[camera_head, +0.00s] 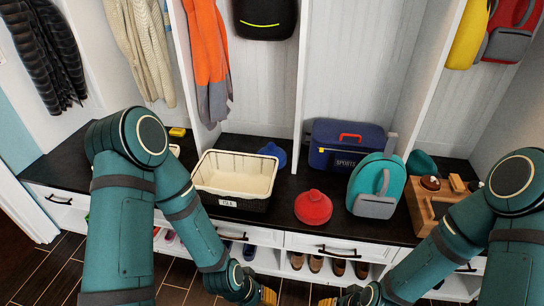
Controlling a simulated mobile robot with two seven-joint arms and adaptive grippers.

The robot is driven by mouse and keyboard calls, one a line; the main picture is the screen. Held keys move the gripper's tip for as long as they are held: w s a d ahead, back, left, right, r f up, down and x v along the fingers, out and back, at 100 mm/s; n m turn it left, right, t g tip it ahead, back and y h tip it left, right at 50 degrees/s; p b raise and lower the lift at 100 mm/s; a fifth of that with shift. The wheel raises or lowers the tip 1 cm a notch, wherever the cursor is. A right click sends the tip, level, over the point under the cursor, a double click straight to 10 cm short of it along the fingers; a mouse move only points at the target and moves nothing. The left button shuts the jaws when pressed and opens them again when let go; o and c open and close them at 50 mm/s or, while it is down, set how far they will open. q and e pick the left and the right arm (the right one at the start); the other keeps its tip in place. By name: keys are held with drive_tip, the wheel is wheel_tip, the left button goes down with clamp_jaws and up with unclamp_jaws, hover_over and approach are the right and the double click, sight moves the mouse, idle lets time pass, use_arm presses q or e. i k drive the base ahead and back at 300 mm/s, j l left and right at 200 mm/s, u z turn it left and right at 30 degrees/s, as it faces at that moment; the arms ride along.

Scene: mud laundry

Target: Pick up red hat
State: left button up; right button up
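The red hat (313,208) sits on the dark bench top (284,208), between a white basket and a teal backpack. It looks like a rounded cap with a small knob on top. My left gripper (268,296) is at the bottom edge of the view, below and left of the hat and apart from it. My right gripper (328,301) is also at the bottom edge, below the hat and apart from it. Both grippers are small and partly cut off, so their finger opening is unclear.
The white basket (236,172) stands left of the hat. The teal backpack (377,186) stands close on its right. A blue sports bag (346,146) and a blue cap (273,154) are behind. A wooden caddy (424,208) is farther right. Shoes (315,264) fill cubbies below.

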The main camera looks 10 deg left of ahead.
sight(312, 207)
drive_tip(key=u, duration=1.25)
drive_tip(key=z, duration=1.3)
drive_tip(key=i+j+z, duration=0.15)
drive_tip(key=i+j, duration=0.25)
drive_tip(key=i+j+z, duration=0.1)
drive_tip(key=i+j, duration=0.3)
drive_tip(key=j, duration=0.1)
